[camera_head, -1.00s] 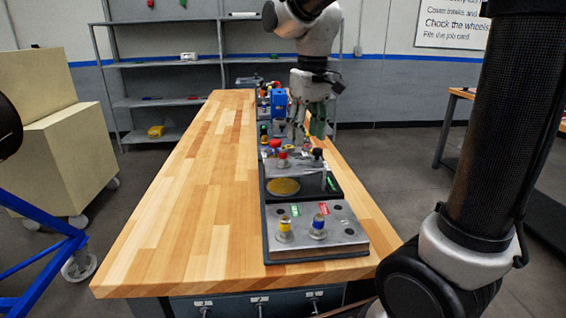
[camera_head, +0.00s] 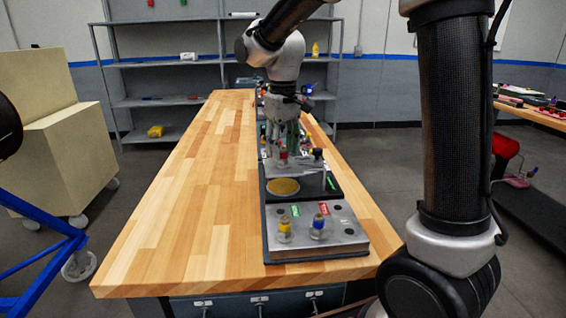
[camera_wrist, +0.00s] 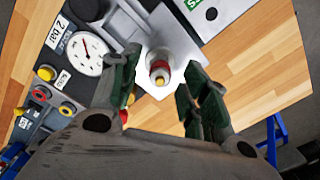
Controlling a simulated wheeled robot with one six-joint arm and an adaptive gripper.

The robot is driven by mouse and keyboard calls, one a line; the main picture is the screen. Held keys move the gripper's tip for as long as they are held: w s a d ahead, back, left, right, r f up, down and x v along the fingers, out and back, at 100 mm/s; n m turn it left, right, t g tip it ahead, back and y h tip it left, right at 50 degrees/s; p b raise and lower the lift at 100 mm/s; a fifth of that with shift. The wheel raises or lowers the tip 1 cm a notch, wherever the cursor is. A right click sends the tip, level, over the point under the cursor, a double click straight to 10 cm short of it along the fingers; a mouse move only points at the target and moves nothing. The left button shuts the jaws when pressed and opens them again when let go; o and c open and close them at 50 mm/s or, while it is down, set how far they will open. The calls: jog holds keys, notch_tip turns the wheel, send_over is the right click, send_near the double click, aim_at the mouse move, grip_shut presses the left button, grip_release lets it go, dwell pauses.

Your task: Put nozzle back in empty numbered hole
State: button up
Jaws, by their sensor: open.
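A nozzle with a red band (camera_head: 283,156) stands upright at the back of the black tray area in the head view. In the wrist view the same nozzle (camera_wrist: 160,68) lies between my fingertips, over a pale square plate (camera_wrist: 158,91). My gripper (camera_head: 284,148) is open around or just above it; I see no clear contact. The near metal stand (camera_head: 325,247) holds a yellow-banded nozzle (camera_head: 285,229) and a blue-banded nozzle (camera_head: 318,227), with green and red labels behind them. A dark hole (camera_head: 336,208) shows at its right. Its hole numbers are too small to read.
In the wrist view a round gauge (camera_wrist: 89,52) and coloured knobs sit close left of my fingers. The left tabletop (camera_head: 190,190) is clear.

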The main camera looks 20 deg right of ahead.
jog(key=shift+f, duration=0.7)
grip_shut()
